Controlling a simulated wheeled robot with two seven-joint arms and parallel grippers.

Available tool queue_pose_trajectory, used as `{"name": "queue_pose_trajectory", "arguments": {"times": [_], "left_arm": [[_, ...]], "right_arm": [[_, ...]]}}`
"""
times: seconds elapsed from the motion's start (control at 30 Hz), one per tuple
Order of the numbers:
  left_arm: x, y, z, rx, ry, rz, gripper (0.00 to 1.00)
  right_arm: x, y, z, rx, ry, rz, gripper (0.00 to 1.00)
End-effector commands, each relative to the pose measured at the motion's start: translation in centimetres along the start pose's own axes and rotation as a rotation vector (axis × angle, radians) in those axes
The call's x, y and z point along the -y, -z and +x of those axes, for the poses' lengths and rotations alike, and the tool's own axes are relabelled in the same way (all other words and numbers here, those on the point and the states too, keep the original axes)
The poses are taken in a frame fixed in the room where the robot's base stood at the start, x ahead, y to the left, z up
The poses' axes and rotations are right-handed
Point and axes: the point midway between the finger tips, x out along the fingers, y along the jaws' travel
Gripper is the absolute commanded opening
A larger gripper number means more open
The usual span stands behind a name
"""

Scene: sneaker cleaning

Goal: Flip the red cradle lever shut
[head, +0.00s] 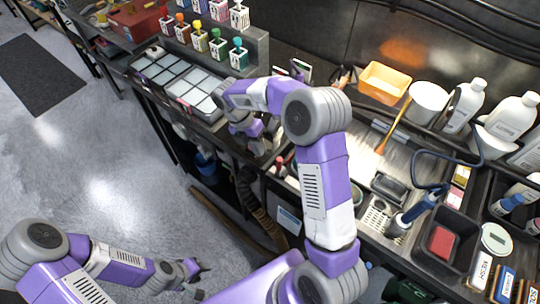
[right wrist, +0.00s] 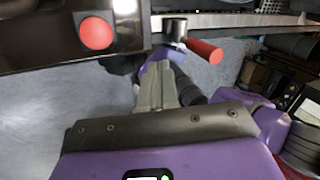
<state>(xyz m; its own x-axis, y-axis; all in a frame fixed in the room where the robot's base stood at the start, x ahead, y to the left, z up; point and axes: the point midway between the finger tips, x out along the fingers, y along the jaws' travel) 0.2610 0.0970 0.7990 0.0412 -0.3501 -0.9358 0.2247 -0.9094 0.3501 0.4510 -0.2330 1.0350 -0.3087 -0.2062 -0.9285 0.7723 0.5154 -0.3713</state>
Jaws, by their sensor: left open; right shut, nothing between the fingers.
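The red lever (right wrist: 205,50) shows in the right wrist view as a red cylindrical handle, running right and down from a round metal pivot (right wrist: 175,27). My right gripper (right wrist: 160,66) is shut and empty, its fingertips a little below the pivot and left of the red handle. I cannot tell whether they touch it. In the head view my right gripper (head: 258,142) is near the bench's front edge, partly hidden by my arm. Small red parts (head: 279,163) show beside it; I cannot tell which is the lever. My left gripper (head: 192,268) is open and empty, low over the floor.
A round red button (right wrist: 96,33) sits on a dark panel left of the lever. On the bench are a compartment tray (head: 180,82), small colored-top bottles on a rack, an orange bin (head: 384,83), a wooden-handled brush (head: 392,125) and white bottles.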

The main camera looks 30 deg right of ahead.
Motion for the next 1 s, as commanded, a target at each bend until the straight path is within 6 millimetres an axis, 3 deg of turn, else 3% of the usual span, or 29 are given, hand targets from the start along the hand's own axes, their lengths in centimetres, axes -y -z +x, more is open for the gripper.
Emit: {"name": "queue_pose_trajectory", "arguments": {"times": [0.07,0.2,0.4,1.0], "left_arm": [[0.1,0.0,0.3,0.0,0.0,0.0,0.43],[0.1,0.0,0.2,0.0,0.0,0.0,0.43],[0.1,0.0,0.2,0.0,0.0,0.0,0.43],[0.1,0.0,0.4,0.0,0.0,0.0,0.43]], "right_arm": [[0.1,0.0,1.8,-0.002,0.003,0.0,0.0],[2.1,0.0,2.1,0.0,0.0,0.001,0.0],[3.5,0.0,2.6,0.0,0.0,0.0,0.0],[3.4,0.4,2.5,0.01,-0.027,-0.013,0.0]]}}
